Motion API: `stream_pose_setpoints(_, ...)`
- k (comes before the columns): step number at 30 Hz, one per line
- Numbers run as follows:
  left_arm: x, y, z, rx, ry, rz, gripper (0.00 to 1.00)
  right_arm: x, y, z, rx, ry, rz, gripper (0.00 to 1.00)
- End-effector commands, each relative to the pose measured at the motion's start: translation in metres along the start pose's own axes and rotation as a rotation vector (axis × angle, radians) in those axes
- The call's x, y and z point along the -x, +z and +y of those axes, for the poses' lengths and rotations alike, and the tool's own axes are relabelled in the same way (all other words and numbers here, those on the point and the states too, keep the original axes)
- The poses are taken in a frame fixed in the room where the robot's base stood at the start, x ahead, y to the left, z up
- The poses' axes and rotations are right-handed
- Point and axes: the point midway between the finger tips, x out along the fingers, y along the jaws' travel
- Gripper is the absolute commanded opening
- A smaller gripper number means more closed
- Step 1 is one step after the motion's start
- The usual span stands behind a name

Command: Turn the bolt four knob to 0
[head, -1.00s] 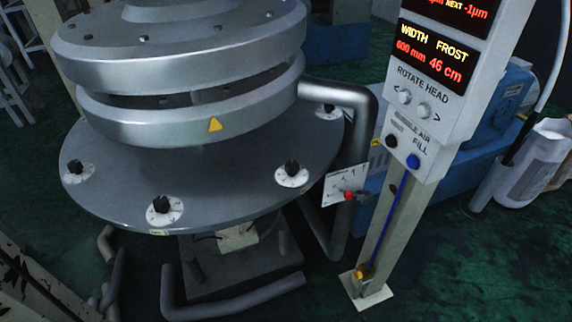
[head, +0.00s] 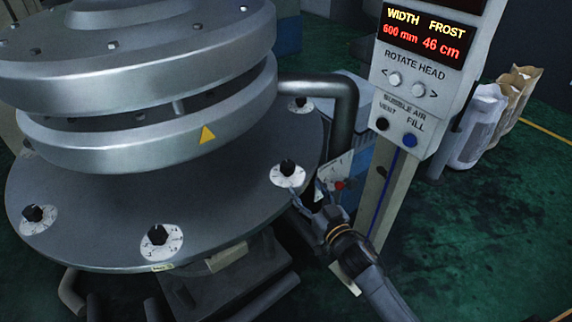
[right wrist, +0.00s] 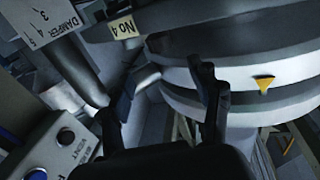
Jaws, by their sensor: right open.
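A black bolt knob (head: 288,168) stands on a white dial plate (head: 280,179) at the right edge of the round metal flange (head: 100,240). My right gripper (head: 308,195) is open just to the right of and below this knob, with its fingers pointing toward the dial. I see no knob held between them. The knob cannot be made out clearly there. My left gripper is not in view.
A damper plate with a red knob (head: 339,185) is close beside my right gripper. The control column (head: 420,75) stands to the right. Other bolt knobs sit on the flange, at front (head: 160,236) and left (head: 34,213). The heavy rings (head: 150,135) overhang the flange.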

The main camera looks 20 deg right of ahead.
Motion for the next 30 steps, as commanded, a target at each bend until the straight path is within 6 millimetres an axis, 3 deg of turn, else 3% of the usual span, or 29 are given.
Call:
stream_pose_setpoints(9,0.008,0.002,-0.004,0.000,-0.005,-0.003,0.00,-0.068,-0.001,-0.001,-0.003,0.001,0.001,0.63)
stream_pose_setpoints(15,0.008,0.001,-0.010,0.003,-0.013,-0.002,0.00,-0.097,0.000,-0.001,-0.002,0.001,0.001,0.63)
stream_pose_setpoints(21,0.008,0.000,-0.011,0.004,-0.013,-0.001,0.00,-0.110,0.000,0.000,-0.002,0.000,0.000,0.63)
stream_pose_setpoints(30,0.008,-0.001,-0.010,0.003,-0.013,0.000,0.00,-0.111,0.001,0.000,-0.001,0.000,-0.001,0.63)
